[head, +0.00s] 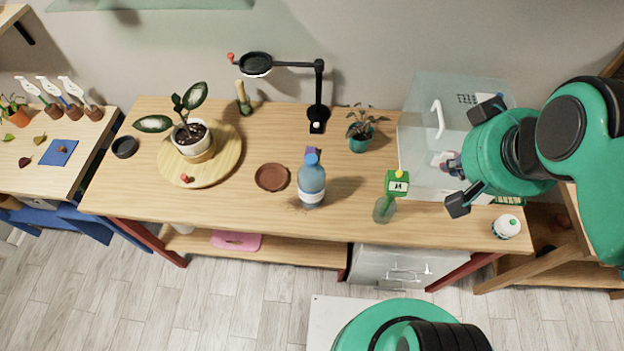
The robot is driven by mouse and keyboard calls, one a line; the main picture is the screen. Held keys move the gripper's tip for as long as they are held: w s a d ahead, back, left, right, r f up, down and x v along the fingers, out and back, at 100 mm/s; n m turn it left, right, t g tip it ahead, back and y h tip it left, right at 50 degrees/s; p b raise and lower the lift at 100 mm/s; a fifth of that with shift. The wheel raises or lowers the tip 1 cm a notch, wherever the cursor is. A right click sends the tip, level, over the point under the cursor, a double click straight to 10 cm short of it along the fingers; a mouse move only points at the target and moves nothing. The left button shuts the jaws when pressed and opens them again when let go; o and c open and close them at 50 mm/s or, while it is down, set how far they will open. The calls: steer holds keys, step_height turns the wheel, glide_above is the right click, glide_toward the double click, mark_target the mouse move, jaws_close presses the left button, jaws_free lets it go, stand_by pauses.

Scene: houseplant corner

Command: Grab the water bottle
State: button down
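The water bottle (311,184) is clear blue with a blue cap and stands upright near the front middle of the wooden table (240,221). My gripper (472,154) is at the right, above the table's right part and in front of the clear box. Its two dark fingers are spread wide apart, with no held thing visible between them. It is well to the right of the bottle and apart from it.
A green-labelled bottle (384,206) stands between the water bottle and my gripper. A brown saucer (272,177) is just left of the water bottle. Behind are a magnifier lamp (319,85) and a small potted plant (360,134). A clear box (420,120) stands at right.

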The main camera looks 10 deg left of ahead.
steer(key=c, duration=1.2)
jaws_free()
steer(key=w+a+f+n+g+p, duration=0.1)
steer(key=w+a+n+g+p, duration=0.35)
steer(key=w+a+n, duration=0.9)
steer(key=a+f+n+p, duration=0.1)
steer(key=a+f+n, duration=0.1)
steer(key=a+n, duration=0.2)
steer(key=a+f+n+p, duration=0.2)
steer(key=a+f+n, duration=0.1)
steer(key=a+n, duration=0.1)
steer(key=a+f+n+g+p, duration=0.1)
steer(key=a+f+n+p, duration=0.1)
steer(key=n, duration=0.4)
steer(key=shift+w+a+f, duration=0.2)
steer(key=shift+a+f, duration=0.1)
steer(key=shift+a, duration=0.25)
steer(key=shift+w+a+f, duration=0.15)
steer(key=shift+a+f, duration=0.1)
steer(key=shift+a, duration=0.3)
